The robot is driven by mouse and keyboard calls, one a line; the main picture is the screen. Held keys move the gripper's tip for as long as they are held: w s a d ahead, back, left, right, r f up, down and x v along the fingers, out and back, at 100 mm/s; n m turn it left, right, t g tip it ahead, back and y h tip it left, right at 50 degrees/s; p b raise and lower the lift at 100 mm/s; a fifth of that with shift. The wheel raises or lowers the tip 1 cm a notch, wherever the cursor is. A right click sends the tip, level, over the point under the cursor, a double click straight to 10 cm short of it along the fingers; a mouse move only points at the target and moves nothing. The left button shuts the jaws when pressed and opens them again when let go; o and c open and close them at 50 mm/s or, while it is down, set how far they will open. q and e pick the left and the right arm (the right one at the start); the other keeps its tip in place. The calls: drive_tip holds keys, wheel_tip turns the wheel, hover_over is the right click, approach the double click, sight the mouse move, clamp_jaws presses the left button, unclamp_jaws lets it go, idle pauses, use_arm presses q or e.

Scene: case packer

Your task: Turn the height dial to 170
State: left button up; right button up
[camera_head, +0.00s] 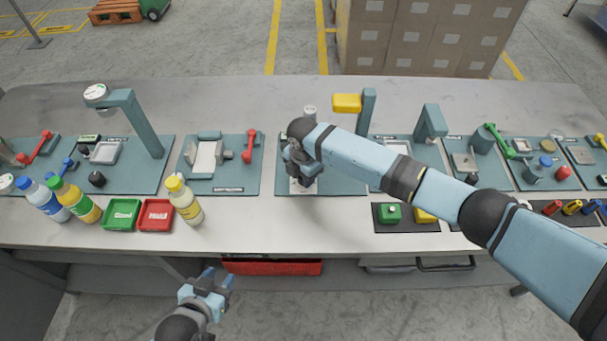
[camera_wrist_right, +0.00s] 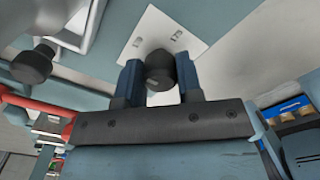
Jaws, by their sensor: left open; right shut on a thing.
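The height dial, a dark knob (camera_wrist_right: 159,70), shows in the right wrist view in front of a white plate (camera_wrist_right: 180,37) with small marks I cannot read. My right gripper (camera_wrist_right: 160,84) has one finger on each side of the knob and is shut on it. In the head view my right gripper (camera_head: 303,174) is over the middle teal station (camera_head: 342,184) and hides the dial. My left gripper (camera_head: 212,288) is open and empty, low in front of the table's front edge.
A yellow block (camera_head: 347,103) on a teal post (camera_head: 367,112) stands behind my right gripper. A red-lever station (camera_head: 222,185) lies to its left, and a green block (camera_head: 389,214) in a dark tray to its right. Bottles and a red tray (camera_head: 156,214) stand at the left.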

drive_tip(key=o, duration=0.9)
drive_tip(key=shift+r, duration=0.1)
wheel_tip(320, 180, up, 14)
drive_tip(key=shift+f+b, duration=0.15)
drive_tip(key=shift+b, duration=0.4)
drive_tip(key=shift+s+f, duration=0.1)
